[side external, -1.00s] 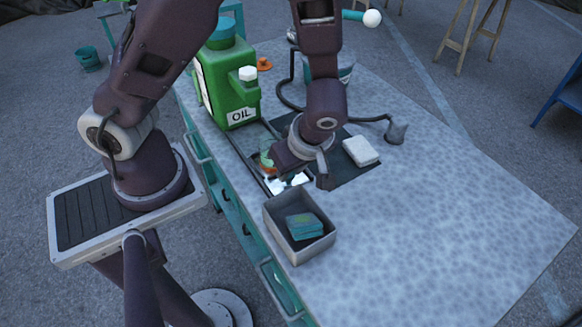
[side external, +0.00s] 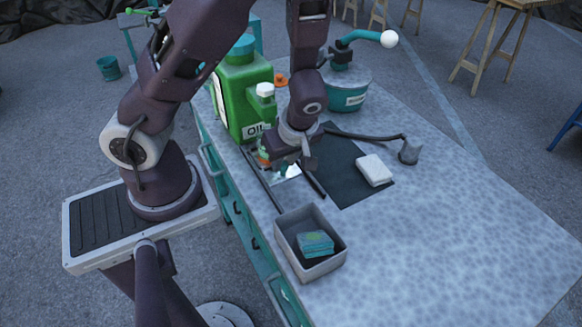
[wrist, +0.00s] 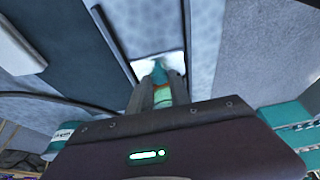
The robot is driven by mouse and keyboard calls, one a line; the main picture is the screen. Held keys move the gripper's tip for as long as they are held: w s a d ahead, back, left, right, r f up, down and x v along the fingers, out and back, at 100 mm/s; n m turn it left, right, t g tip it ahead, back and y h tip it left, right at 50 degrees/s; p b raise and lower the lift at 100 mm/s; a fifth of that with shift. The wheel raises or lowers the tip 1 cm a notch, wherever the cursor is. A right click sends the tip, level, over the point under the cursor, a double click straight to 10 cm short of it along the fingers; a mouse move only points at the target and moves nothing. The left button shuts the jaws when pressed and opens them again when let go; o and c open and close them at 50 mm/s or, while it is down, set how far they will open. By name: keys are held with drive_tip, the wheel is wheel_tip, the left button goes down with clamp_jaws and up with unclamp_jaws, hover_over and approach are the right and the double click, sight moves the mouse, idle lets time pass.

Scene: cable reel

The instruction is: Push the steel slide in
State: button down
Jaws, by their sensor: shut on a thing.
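The steel slide (side external: 288,172) is a bright, shiny plate lying between two dark rails on the bench. In the wrist view the bright plate (wrist: 172,62) spans the gap between the rails. My gripper (wrist: 160,88) is shut on a small teal, green and orange piece that stands at the plate; it looks like the slide's handle. In the side view my gripper (side external: 282,160) is low over the rails, near the green oil can, and covers much of the slide. Whether the slide has an end stop is hidden.
The green oil can (side external: 240,95) stands close behind my gripper. A grey box (side external: 284,239) with teal pads is in front of the rails. A dark mat (side external: 335,165) with a white block (side external: 374,170) and a cable lies to the right. The right bench top is clear.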

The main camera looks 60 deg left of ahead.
drive_tip(key=shift+a, duration=0.2)
drive_tip(key=c, duration=1.2)
unclamp_jaws()
drive_tip(key=v, duration=0.7)
drive_tip(key=shift+d, duration=0.1)
